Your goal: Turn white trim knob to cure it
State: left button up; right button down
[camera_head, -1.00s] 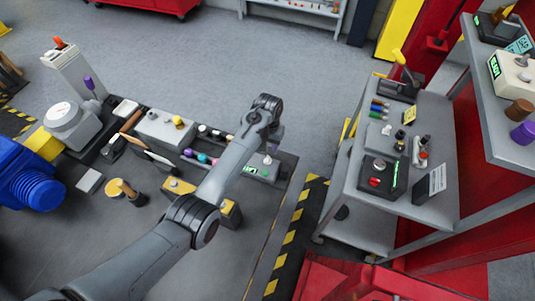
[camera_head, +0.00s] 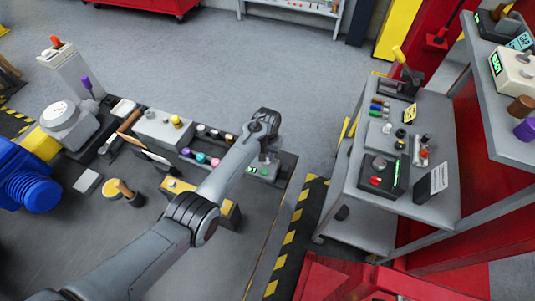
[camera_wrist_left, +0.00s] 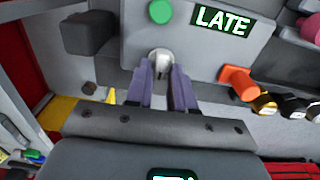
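The white trim knob (camera_wrist_left: 160,60) stands on the face of a grey box (camera_wrist_left: 210,55), beside a lit display (camera_wrist_left: 222,21) that reads LATE and a green round button (camera_wrist_left: 160,11). My left gripper (camera_wrist_left: 161,78) has its two fingers on either side of the knob, and they appear closed against it. In the head view the same box (camera_head: 272,170) sits at the right end of the bench, under my left gripper (camera_head: 267,152), whose wrist partly hides it. The knob is mostly hidden there. My right gripper is out of view.
An orange knob (camera_wrist_left: 237,80) lies right of the box in the wrist view, with several dark and yellow knobs beyond. A dark block (camera_wrist_left: 88,32) sits left. In the head view a grey cart (camera_head: 432,197) with control boxes stands right, across a striped floor strip.

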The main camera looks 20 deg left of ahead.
pick_arm(q)
grip_shut()
jog(key=shift+m, duration=0.4)
jog(key=m+p, duration=0.1)
jog(key=m, duration=0.2)
jog(key=shift+d+r, duration=0.1)
jog(key=m, duration=0.4)
jog(key=shift+p, duration=0.35)
jog(key=shift+s+d+m, duration=0.1)
jog(key=shift+m, duration=0.5)
